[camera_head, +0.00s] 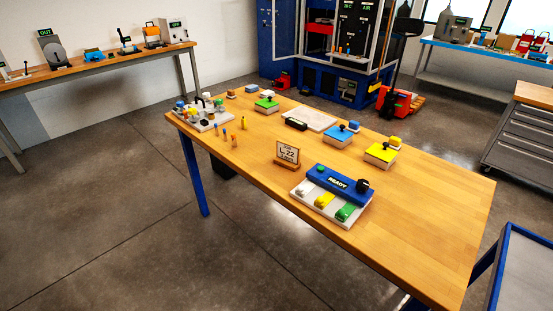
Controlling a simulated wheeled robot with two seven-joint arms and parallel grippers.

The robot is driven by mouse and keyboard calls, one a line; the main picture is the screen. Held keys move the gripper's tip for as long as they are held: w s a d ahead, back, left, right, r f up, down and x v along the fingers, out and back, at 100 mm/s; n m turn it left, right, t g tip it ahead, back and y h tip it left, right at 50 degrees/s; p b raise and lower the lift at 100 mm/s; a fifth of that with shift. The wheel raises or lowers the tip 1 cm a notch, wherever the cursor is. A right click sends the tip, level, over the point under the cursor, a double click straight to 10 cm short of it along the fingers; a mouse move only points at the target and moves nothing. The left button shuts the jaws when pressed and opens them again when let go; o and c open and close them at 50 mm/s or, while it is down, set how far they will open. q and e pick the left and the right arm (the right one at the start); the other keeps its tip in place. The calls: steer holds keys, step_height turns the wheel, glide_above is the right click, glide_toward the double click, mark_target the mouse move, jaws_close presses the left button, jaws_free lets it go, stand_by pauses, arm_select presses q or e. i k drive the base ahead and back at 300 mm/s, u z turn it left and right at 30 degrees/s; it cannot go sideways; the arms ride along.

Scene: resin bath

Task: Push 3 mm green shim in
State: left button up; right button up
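A green piece (346,212), which looks like the green shim, sits at the right end of a row on a pale base plate (330,222) near the table's front edge. A yellow piece (324,200) and a whitish-grey piece (305,188) lie to its left in the same row. Behind them stands a blue block (337,181) marked READY, with a black knob (362,186) at its right end and a green button (321,168) on top. How deep the green piece sits under the block is too small to tell. Neither gripper is in view.
A small sign (288,155) stands left of the blue block. Blocks with green (267,104), blue (339,137) and yellow (380,153) tops lie toward the back of the wooden table (420,225). A cluttered tray (216,124) is at the far left. The table's right end is clear.

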mark_target(343, 213)
steer(key=u, duration=1.75)
steer(key=i, duration=0.7)
steer(key=z, duration=2.65)
